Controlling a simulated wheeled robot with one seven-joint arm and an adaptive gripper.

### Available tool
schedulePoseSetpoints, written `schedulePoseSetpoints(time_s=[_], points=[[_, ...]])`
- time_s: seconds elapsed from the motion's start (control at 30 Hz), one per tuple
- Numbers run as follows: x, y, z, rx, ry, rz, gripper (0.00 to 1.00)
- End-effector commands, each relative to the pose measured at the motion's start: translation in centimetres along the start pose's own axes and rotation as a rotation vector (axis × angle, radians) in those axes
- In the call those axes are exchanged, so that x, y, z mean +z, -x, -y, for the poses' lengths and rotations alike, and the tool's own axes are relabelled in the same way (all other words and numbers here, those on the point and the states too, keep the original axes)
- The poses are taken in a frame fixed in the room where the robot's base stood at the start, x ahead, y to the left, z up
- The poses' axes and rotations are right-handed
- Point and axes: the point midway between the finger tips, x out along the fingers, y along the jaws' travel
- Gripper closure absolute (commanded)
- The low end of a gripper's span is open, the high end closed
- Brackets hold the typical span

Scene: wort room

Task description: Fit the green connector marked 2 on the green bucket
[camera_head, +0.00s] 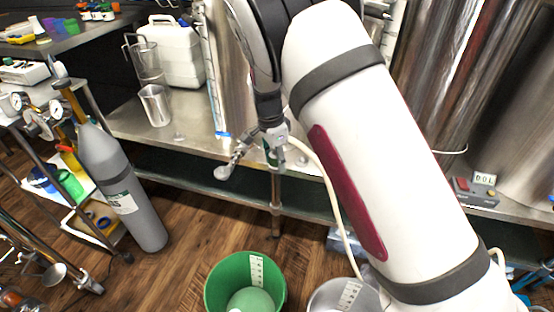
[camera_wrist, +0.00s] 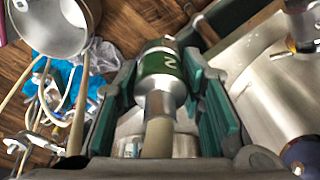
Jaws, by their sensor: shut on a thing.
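The connector (camera_wrist: 161,65) is a metal cylinder with a green band marked 2, seen in the wrist view. A pale hose (camera_wrist: 157,140) runs from its near end. My gripper (camera_wrist: 163,88) is shut around it, with a green-padded finger on each side. In the head view, my gripper (camera_head: 272,133) and the connector's green band (camera_head: 271,155) are by the front edge of the steel bench. The green bucket (camera_head: 213,283) stands on the floor at the bottom of the head view, below and apart from the connector. Its inside shows a paler green round area and a white scale strip.
The steel bench (camera_head: 115,122) bears a white jug (camera_head: 180,52) and metal beakers. A grey gas cylinder (camera_head: 118,185) stands left by a cart. Wooden floor (camera_head: 185,255) is open between cylinder and buckets.

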Motion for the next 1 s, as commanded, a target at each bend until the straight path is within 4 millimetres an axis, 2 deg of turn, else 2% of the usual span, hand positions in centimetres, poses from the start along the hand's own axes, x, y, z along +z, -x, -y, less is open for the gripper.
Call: schedulePoseSetpoints(time_s=[0.6, 1.0], points=[[-0.4, 3.5, 0.0, -0.002, 0.0, 0.0, 0.97], [-0.5, 3.6, 0.0, -0.001, 0.0, 0.0, 0.97]])
